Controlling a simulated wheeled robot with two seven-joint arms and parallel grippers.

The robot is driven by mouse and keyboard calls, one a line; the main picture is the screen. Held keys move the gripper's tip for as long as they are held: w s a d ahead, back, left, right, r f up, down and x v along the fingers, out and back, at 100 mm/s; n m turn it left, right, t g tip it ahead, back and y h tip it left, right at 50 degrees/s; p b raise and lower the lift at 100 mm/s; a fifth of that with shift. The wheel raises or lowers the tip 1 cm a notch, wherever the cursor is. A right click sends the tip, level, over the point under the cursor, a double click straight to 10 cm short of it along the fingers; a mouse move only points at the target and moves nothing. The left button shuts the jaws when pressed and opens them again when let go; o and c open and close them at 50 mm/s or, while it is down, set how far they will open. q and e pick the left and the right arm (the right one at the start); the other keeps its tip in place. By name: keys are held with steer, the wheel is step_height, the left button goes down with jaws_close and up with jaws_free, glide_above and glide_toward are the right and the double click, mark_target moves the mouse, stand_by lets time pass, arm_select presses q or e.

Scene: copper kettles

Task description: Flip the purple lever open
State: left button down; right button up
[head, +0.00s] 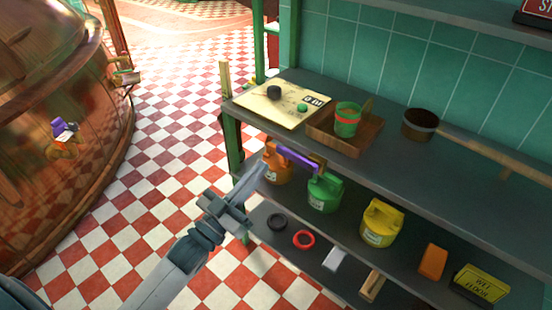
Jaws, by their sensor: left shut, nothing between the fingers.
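A long purple bar (298,158) like a lever shows at the shelf's front edge, above the orange and green cans, with a brownish block at its right end. A smaller purple handle (63,128) sits on a brass fitting on the side of the copper kettle (60,190) at the left. I cannot tell from this view how either one is pivoted. My left gripper (260,170) is shut and empty, its tips pointing up and right in front of the orange can, close to the purple bar's left end in the picture. Contact cannot be told. My right gripper is out of view.
The upper shelf (390,165) holds a paper sheet (283,105), a wooden tray (322,137) with a green cup and a long-handled pan (420,123). Below stand orange (277,168), green (324,194) and yellow cans (381,223). The checkered floor (175,130) is clear.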

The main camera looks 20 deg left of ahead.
mark_target(282, 152)
arm_select(q)
steer(key=shift+w, duration=0.15)
